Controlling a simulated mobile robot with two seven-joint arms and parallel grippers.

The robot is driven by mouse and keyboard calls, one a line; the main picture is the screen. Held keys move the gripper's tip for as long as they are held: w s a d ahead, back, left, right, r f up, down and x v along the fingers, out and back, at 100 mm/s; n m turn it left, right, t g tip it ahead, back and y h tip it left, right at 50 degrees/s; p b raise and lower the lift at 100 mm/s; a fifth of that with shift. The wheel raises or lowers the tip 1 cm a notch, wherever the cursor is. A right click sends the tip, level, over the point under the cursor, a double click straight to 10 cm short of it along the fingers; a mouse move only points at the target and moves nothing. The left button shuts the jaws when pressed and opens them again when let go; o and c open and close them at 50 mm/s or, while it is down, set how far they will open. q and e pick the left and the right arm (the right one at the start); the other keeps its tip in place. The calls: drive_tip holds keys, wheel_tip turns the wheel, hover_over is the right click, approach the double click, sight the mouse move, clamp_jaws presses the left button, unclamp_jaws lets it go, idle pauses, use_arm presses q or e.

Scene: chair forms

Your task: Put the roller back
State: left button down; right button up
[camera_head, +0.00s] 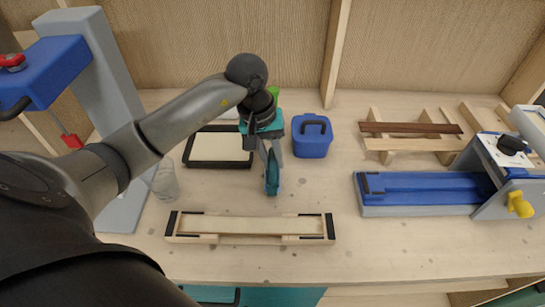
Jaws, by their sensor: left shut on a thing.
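My left gripper (269,157) comes down over the middle of the bench, with its fingers pointing downward. It is shut on a narrow teal thing (272,179), which appears to be the roller. The fingers and wrist hide much of the roller, so its full shape cannot be told. It is to the right of a shallow black-rimmed tray (188,160) with a cream inside. I cannot tell whether the roller touches the bench. My right gripper is not in view.
A blue lidded box (312,143) stands right of the gripper. A wooden form (250,226) lies in front. A clear glass (165,183) stands left. A blue-and-grey machine (425,188) and wooden strips (412,144) are at right. A green thing (273,91) shows behind my wrist.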

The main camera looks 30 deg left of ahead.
use_arm(q)
drive_tip(key=shift+r, duration=0.1)
drive_tip(key=c, duration=0.8)
unclamp_jaws()
drive_tip(key=shift+o, duration=0.2)
wheel_tip(320, 180, up, 12)
drive_tip(key=s+a, duration=0.1)
drive_tip(key=a, duration=0.1)
drive_tip(key=shift+s, duration=0.15)
